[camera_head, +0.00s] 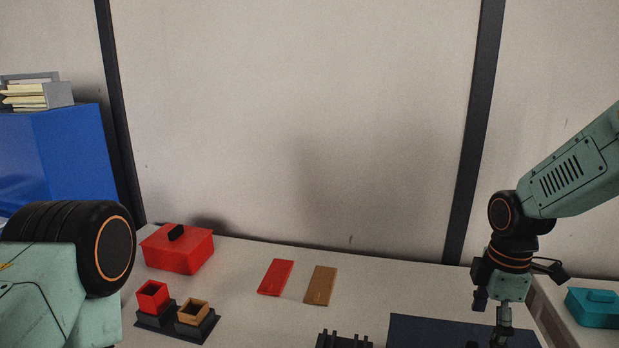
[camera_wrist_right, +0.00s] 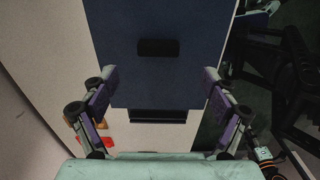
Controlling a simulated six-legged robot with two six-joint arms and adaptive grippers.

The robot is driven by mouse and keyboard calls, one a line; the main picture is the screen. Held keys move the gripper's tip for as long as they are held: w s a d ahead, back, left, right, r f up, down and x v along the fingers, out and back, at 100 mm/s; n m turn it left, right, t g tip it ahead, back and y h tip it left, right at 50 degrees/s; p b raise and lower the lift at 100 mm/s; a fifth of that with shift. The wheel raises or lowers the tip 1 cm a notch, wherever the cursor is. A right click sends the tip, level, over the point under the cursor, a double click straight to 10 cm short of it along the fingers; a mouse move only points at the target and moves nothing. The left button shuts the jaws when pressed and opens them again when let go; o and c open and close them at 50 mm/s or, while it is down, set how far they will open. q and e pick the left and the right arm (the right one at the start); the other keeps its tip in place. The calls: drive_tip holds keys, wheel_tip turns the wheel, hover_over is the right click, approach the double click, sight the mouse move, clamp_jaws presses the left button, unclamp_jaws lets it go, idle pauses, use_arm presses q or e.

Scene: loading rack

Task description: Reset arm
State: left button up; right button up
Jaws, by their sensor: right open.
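My right gripper (camera_head: 503,335) hangs from the arm at the right of the head view, pointing down over the dark blue mat (camera_head: 425,328). In the right wrist view the gripper (camera_wrist_right: 160,85) is open, with its two fingers wide apart and nothing between them. Below them is the dark blue mat (camera_wrist_right: 130,85) with a small black block (camera_wrist_right: 158,47) on it. My left arm shows at the left edge of the head view, but its gripper is out of view.
A red box (camera_head: 185,255) with a black handle, a black tray (camera_head: 203,331) with red and tan open cups, a red plate (camera_head: 276,277) and a brown plate (camera_head: 320,285) lie on the table. A black slotted rack (camera_head: 343,342) is at the front. A teal box (camera_head: 595,308) stands right.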

wheel_tip(320, 180, up, 4)
wheel_tip(320, 180, down, 12)
drive_tip(key=shift+r, duration=0.1)
drive_tip(key=shift+w+r, duration=0.1)
drive_tip(key=shift+r, duration=0.2)
wheel_tip(320, 180, up, 5)
drive_tip(key=shift+f, duration=0.2)
drive_tip(key=shift+r, duration=0.1)
drive_tip(key=shift+w, duration=0.1)
idle(0.4)
